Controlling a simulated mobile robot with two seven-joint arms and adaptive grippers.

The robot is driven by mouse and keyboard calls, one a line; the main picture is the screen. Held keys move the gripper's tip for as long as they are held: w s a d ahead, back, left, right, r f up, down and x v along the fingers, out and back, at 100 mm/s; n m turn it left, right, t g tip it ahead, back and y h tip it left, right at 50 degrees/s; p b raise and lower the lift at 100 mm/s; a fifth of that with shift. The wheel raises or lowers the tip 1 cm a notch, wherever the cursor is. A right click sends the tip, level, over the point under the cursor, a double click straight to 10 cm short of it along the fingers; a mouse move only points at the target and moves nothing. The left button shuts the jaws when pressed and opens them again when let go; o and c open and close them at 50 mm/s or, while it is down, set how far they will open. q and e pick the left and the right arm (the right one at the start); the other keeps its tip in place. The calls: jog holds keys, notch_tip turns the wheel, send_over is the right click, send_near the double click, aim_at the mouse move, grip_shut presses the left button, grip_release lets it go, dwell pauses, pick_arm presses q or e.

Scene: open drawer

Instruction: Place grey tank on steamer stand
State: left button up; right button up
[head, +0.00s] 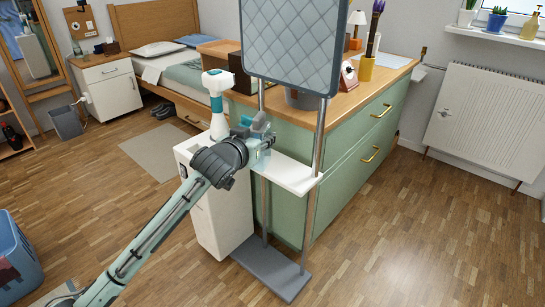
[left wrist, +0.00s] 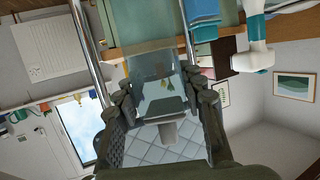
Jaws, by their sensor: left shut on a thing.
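My left gripper (head: 256,146) reaches in from the lower left, at the left end of the white shelf (head: 297,180) of the steamer stand. It is shut on the grey tank (head: 264,157), a small see-through container. In the left wrist view the tank (left wrist: 152,68) sits between the fingers, with a dark part at its near end. The stand has a quilted board (head: 292,40), metal poles and a grey base (head: 272,270). The gripper partly hides the tank, and I cannot tell whether the tank touches the shelf. My right gripper is out of view.
A white and teal steamer (head: 217,107) stands on a narrow white cabinet (head: 226,212) just left of the stand. A green dresser (head: 355,139) is close behind the stand. The wooden floor (head: 400,235) is clear at the right. A blue basket (head: 18,262) is at far left.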

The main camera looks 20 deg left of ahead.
pick_arm(q)
jog(key=shift+w+a+r, duration=0.25)
jog(key=shift+w+r, duration=0.1)
jog(key=shift+w, duration=0.3)
jog(key=shift+w+a+r, duration=0.2)
jog(key=shift+w+r, duration=0.15)
jog(key=shift+w, duration=0.25)
jog(key=w+d+f, duration=0.1)
jog(key=w+f, duration=0.2)
jog(key=w+d+f, duration=0.2)
jog(key=w+f, duration=0.1)
jog(key=f, duration=0.1)
jog(key=w+d+f+b, duration=0.1)
jog(key=w+d+f, duration=0.1)
jog(key=w+f, duration=0.1)
jog(key=shift+w+d+f, duration=0.2)
jog(key=shift+w+f, duration=0.15)
jog(key=shift+f, duration=0.1)
jog(key=o, duration=1.3)
jog(key=shift+o, duration=0.2)
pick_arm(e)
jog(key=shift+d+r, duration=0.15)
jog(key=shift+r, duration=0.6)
